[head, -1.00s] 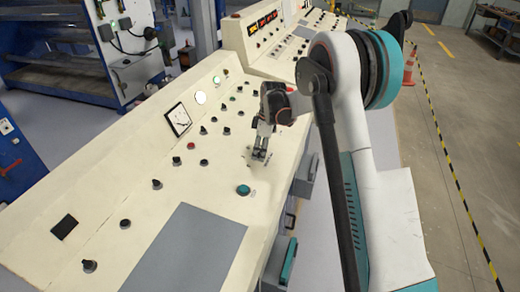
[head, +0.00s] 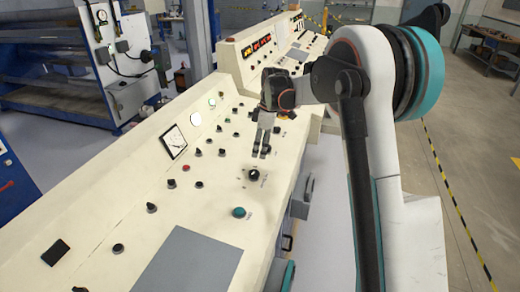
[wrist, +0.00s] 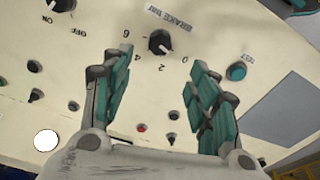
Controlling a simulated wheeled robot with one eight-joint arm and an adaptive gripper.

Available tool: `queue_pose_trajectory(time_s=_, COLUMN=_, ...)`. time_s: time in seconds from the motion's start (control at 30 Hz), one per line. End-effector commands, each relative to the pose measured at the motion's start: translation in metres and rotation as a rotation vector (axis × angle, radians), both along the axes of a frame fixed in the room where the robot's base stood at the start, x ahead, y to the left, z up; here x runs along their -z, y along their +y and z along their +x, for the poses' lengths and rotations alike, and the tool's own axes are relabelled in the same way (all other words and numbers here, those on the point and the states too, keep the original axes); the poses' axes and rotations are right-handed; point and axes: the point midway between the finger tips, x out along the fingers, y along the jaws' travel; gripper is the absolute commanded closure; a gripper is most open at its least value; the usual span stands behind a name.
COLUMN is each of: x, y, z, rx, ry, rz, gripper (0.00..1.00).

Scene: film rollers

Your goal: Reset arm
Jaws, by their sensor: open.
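My gripper (head: 261,143) hangs over the cream control panel (head: 120,205), its fingers pointing down. In the wrist view my gripper (wrist: 155,95) shows two teal-padded fingers spread wide apart, with nothing between them but the panel face below. A black rotary knob (head: 254,174) stands just below and in front of the fingertips, apart from them.
A teal button (head: 239,212) sits nearer on the panel, with a grey plate (head: 190,262) in front. Several small knobs and a gauge (head: 174,142) lie to the left. A blue rack (head: 45,60) stands behind left. Open floor (head: 470,150) lies to the right.

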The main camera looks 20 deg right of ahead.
Motion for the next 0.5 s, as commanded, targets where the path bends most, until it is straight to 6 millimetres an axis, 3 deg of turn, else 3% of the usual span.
queue_pose_trajectory(time_s=0.27, x=-0.006, y=0.001, z=-0.005, rx=0.014, ry=-0.004, rz=-0.001, gripper=0.46)
queue_pose_trajectory(time_s=0.5, x=-0.046, y=0.006, z=-0.041, rx=0.144, ry=-0.041, rz=-0.006, gripper=0.46)
